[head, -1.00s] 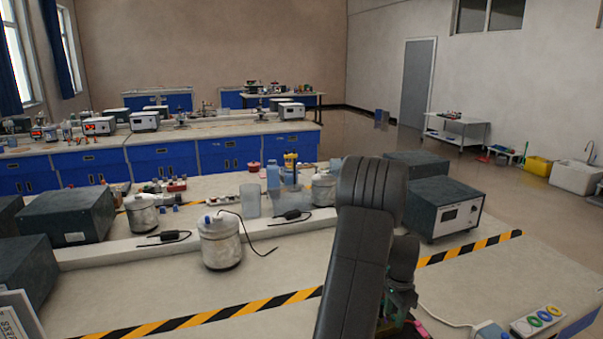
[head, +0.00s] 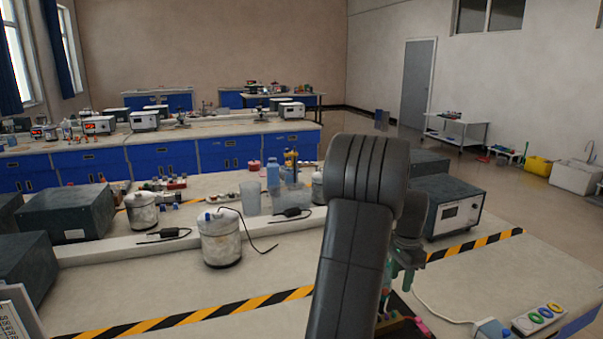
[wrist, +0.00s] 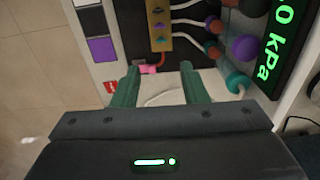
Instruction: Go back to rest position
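My gripper (wrist: 159,78) shows in the wrist view with its two green fingers apart and nothing between them. Below it in that view lies apparatus with a brass-coloured block (wrist: 157,25), coloured knobs and a green "kPa" readout (wrist: 277,45). A pink piece (wrist: 149,69) lies near the left finger; I cannot tell whether they touch. In the head view my dark arm stands in front of the bench (head: 180,290), and the green fingers (head: 398,278) show just right of it, pointing down above the bench. The arm hides part of the bench.
A dark instrument box (head: 445,205) stands right of my arm. A white canister (head: 220,238) and dark boxes (head: 68,213) stand to the left. The bench's front middle is mostly clear.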

